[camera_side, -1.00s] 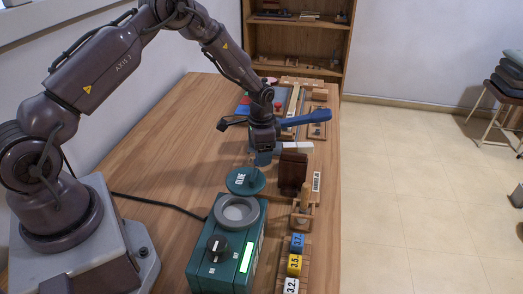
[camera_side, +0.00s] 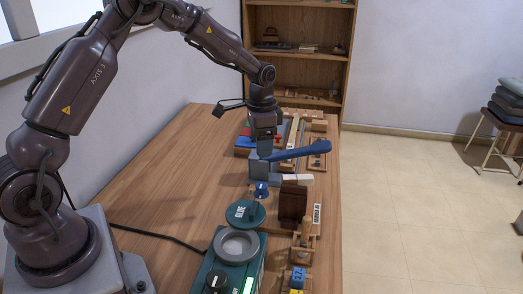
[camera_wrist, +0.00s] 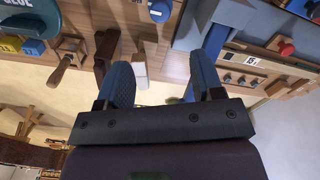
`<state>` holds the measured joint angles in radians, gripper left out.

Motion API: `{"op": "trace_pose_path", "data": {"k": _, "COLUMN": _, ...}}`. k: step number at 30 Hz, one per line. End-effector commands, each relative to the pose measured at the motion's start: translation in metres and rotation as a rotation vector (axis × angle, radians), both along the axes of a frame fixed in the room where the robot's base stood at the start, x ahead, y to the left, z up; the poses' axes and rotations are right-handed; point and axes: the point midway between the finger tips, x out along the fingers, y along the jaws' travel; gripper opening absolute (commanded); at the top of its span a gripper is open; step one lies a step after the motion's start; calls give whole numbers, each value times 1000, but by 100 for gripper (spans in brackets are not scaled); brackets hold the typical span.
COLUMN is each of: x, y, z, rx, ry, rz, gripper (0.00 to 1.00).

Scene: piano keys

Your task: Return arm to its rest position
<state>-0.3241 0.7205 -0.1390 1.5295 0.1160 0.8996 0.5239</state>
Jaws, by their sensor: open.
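My gripper (camera_side: 264,138) hangs pointing down from the bent arm, above the far part of the wooden table. In the wrist view my gripper (camera_wrist: 162,88) has two blue-grey fingers spread wide apart, with nothing held between them. A blue lever-like piece (camera_side: 303,150) shows just right of and below the gripper in the side view; I cannot tell whether they touch. A grey block (camera_side: 261,167) stands below the gripper. A white block (camera_side: 297,180) lies to its right.
The wooden table (camera_side: 165,190) has wide bare space on its left. A green lid (camera_side: 245,213), a dark brown block (camera_side: 292,203) and a green dial box (camera_side: 237,247) stand nearer. A wooden shelf (camera_side: 290,63) stands behind. A red button (camera_wrist: 286,48) shows in the wrist view.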

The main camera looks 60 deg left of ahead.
Motion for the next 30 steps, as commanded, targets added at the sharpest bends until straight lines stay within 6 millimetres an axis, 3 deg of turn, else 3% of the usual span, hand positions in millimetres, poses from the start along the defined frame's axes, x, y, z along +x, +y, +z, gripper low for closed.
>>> {"op": "trace_pose_path", "data": {"k": 11, "x": 0, "y": 0, "z": 0, "rx": -1, "ry": -1, "rz": 42, "gripper": 61}}
{"op": "trace_pose_path", "data": {"k": 14, "x": -20, "y": -6, "z": -10, "rx": -14, "ry": 52, "rz": 120, "gripper": 61}}
{"op": "trace_pose_path", "data": {"k": 23, "x": -83, "y": -33, "z": 57, "rx": 15, "ry": 20, "rz": 295, "gripper": 61}}
{"op": "trace_pose_path", "data": {"k": 30, "x": -151, "y": -62, "z": 119, "rx": 21, "ry": -99, "rz": 396, "gripper": 61}}
